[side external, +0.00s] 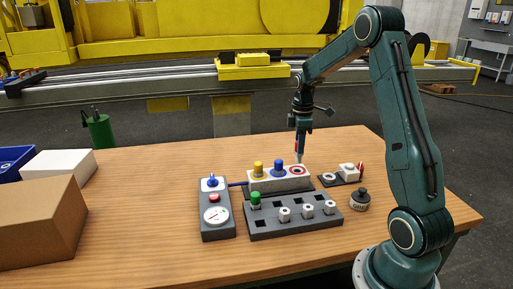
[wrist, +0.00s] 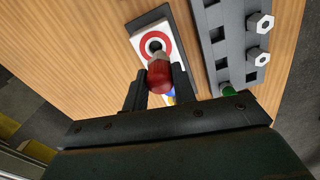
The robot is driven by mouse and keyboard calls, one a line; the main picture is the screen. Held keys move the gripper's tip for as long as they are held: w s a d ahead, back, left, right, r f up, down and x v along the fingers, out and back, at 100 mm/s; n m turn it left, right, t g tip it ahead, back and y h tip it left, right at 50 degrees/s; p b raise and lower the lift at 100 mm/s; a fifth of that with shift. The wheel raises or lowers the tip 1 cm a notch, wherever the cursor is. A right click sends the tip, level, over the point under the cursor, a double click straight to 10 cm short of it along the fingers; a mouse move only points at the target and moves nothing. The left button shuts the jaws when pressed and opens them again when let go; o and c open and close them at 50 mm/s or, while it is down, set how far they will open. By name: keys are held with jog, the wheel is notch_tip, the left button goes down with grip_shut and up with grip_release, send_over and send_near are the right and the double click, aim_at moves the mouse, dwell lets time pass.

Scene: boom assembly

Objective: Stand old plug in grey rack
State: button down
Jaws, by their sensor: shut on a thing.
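My gripper (side external: 299,152) is shut on a red plug with a pale metal lower end. The red plug (wrist: 159,76) shows between the two fingers (wrist: 158,88) in the wrist view. It is over the red-ringed port (side external: 297,169) at the right end of a white block (side external: 264,184). The ring and its dark hole also show in the wrist view (wrist: 155,44); I cannot tell whether the plug's tip is inside the hole. The grey rack (side external: 292,224) lies in front of the block. It holds a green plug (side external: 255,199) at its left and several white hex-shaped pieces, with empty square holes between.
Yellow (side external: 258,168) and blue (side external: 279,168) plugs stand on the white block. A gauge box (side external: 215,215) is left of the rack. A small dark tray (side external: 341,179) and a dark labelled weight (side external: 360,200) are to the right. A cardboard box (side external: 40,225) stands far left.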

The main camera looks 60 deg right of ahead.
jog(key=s+a+f, duration=0.1)
jog(key=s+a, duration=0.4)
jog(key=a, duration=0.5)
jog(key=shift+s, duration=0.35)
jog(key=shift+a+f, duration=0.1)
jog(key=shift+f, duration=0.05)
jog(key=shift+f, duration=2.25)
jog(key=shift+f, duration=1.9)
dwell(0.6)
jog(key=c, duration=1.1)
grip_release()
jog(key=shift+o, duration=0.2)
